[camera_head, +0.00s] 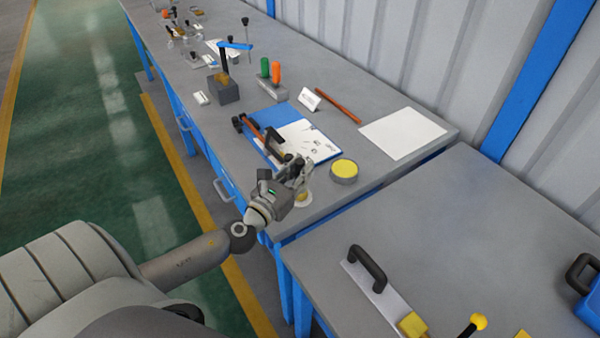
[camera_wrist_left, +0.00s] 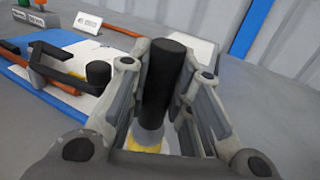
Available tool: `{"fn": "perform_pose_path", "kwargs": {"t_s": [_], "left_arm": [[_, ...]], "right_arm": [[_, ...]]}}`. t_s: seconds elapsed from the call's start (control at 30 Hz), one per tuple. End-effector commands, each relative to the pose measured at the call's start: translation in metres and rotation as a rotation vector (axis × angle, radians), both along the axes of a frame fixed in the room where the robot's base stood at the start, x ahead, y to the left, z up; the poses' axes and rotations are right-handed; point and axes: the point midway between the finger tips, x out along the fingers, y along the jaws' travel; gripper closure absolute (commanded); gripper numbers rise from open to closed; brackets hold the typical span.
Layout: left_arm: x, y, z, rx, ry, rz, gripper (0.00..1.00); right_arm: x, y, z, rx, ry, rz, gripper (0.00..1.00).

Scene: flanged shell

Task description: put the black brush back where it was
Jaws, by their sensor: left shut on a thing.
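My left gripper (camera_head: 297,172) is over the near edge of the far bench. In the left wrist view its fingers (camera_wrist_left: 160,100) are shut on the black brush (camera_wrist_left: 167,75), a dark cylinder standing roughly upright between them. Its lower end looks grey, and below it is a small yellow and pale patch. In the head view a small pale, yellowish round thing (camera_head: 303,198) shows just below the gripper. I cannot tell whether the brush touches it. The gripper hides most of the brush in the head view. My right gripper is not in view.
A yellow-topped round tin (camera_head: 344,169) stands right of the gripper. A blue board with white paper (camera_head: 308,138) and a black-handled tool (camera_head: 273,138) lies behind it. A white sheet (camera_head: 403,133) lies farther right. The nearer bench (camera_head: 470,235) holds a black-handled plate (camera_head: 378,285).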

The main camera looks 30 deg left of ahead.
Motion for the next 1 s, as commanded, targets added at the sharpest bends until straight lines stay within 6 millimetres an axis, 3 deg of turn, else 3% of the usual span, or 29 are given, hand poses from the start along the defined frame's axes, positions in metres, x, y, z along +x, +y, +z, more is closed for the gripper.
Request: {"fn": "perform_pose_path", "kwargs": {"t_s": [0.37,0.4,0.57,1.0], "left_arm": [[-0.0001,0.0002,-0.0044,0.0,-0.001,0.0,1.0],[-0.0001,0.0002,-0.0037,0.0,-0.001,0.0,0.78],[-0.0002,0.0001,-0.0032,0.0,-0.001,0.0,0.58],[-0.0034,-0.0001,-0.0011,0.0,0.001,0.0,0.58]], "right_arm": [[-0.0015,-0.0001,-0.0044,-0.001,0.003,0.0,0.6],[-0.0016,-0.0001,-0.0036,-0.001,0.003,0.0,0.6],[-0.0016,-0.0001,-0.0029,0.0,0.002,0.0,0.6],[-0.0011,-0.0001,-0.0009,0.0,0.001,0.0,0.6]]}}
